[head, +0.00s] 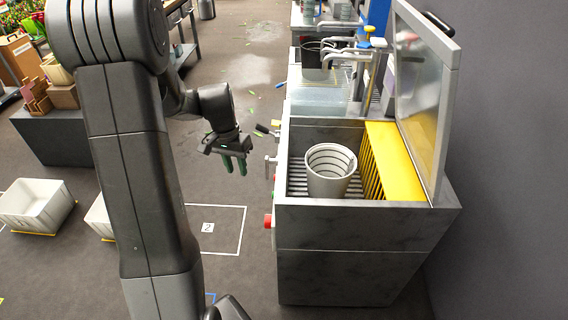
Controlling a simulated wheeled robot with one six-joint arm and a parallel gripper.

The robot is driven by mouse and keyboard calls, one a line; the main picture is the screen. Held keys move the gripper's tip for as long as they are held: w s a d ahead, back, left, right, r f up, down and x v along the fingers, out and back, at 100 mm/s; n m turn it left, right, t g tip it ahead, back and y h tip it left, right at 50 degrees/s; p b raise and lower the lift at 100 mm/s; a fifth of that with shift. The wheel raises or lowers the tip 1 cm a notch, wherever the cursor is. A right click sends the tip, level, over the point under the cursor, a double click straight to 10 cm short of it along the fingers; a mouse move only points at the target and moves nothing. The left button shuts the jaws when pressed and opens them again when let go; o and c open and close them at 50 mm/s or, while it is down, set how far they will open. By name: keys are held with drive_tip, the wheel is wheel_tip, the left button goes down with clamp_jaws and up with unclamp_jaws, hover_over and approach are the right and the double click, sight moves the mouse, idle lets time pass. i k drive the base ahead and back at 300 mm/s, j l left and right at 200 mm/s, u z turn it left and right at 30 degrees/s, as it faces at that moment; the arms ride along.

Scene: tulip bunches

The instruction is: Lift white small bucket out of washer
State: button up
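The white small bucket (328,187) stands upright on the slatted rack inside the washer (360,245). Its open top faces up, and dark rings show on its inner wall. The washer's lid (425,95) is raised at the right, and a yellow slatted panel (398,160) lines the right side of the basin. My gripper (235,165) is outside the washer, to the left of its left wall and apart from the bucket. Its two green-tipped fingers point down with a small gap between them, and nothing is between them.
A red button (267,221) and a lever (270,160) stick out from the washer's left side. Behind the washer are taps (350,55) and a dark pot (315,62). White crates (35,205) sit on the floor at left. The floor by the marked square "2" is clear.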

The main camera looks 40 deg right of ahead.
sight(331, 167)
drive_tip(key=i+z, duration=0.4)
drive_tip(key=i, duration=0.15)
drive_tip(key=i+j+z, duration=0.4)
drive_tip(key=i, duration=0.15)
drive_tip(key=i+l+z, duration=0.1)
drive_tip(key=z, duration=0.3)
drive_tip(key=i+z, duration=0.55)
drive_tip(key=z, duration=0.2)
drive_tip(key=i+j+z, duration=0.15)
drive_tip(key=z, duration=0.25)
drive_tip(key=i, duration=0.05)
